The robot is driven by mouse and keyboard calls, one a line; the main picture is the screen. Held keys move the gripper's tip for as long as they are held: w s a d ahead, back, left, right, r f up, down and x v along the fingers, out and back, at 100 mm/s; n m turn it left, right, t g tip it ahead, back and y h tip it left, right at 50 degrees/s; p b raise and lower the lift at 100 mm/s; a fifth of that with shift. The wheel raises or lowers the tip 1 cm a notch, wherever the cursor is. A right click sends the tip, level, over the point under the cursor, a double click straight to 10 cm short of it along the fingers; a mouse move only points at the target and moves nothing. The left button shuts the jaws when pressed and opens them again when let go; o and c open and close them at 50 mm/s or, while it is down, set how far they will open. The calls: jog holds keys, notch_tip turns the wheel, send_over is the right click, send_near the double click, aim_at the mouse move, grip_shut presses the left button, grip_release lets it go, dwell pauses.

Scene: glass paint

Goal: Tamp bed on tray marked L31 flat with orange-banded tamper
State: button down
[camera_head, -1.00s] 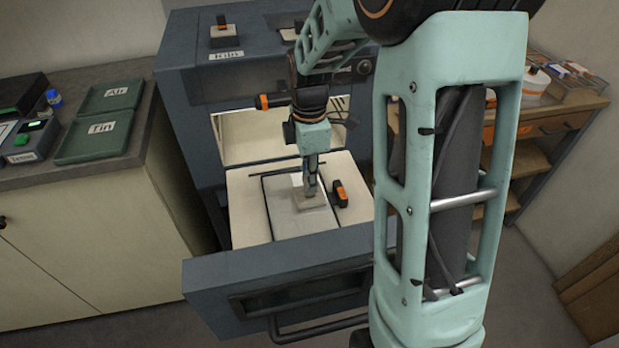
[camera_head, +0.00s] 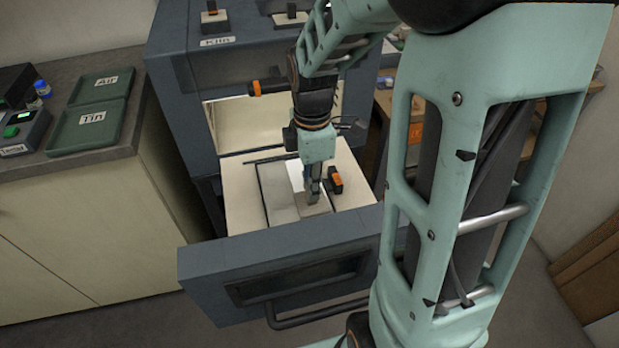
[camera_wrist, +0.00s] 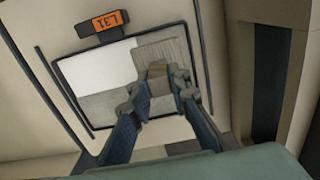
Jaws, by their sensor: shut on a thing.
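The tray (camera_head: 253,183), dark-rimmed, lies on the pulled-out pale kiln shelf. Its orange tag (camera_wrist: 103,25) reads L31 in the wrist view; the tag block (camera_head: 335,181) stands at its right in the head view. The bed (camera_wrist: 109,105) shows a grey area and a bright white area (camera_wrist: 100,70). My gripper (camera_head: 314,192) is shut on the tamper (camera_head: 317,208), whose pale block is low over the tray's right part. In the wrist view my gripper (camera_wrist: 164,88) partly covers the tamper.
The kiln's front panel with its handle (camera_head: 310,315) stands in front of the shelf. The kiln body (camera_head: 180,100) rises behind. On the left counter are green trays marked Air (camera_head: 103,86) and Tin (camera_head: 88,127) and a small device (camera_head: 22,130).

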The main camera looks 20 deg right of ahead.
jog(key=shift+f+b, duration=0.55)
jog(key=shift+f, duration=0.25)
jog(key=shift+f, duration=0.3)
dwell(0.9)
jog(key=shift+r, duration=0.1)
jog(key=shift+r+p, duration=0.9)
jog(key=shift+r, duration=0.15)
jog(key=shift+a, duration=2.75)
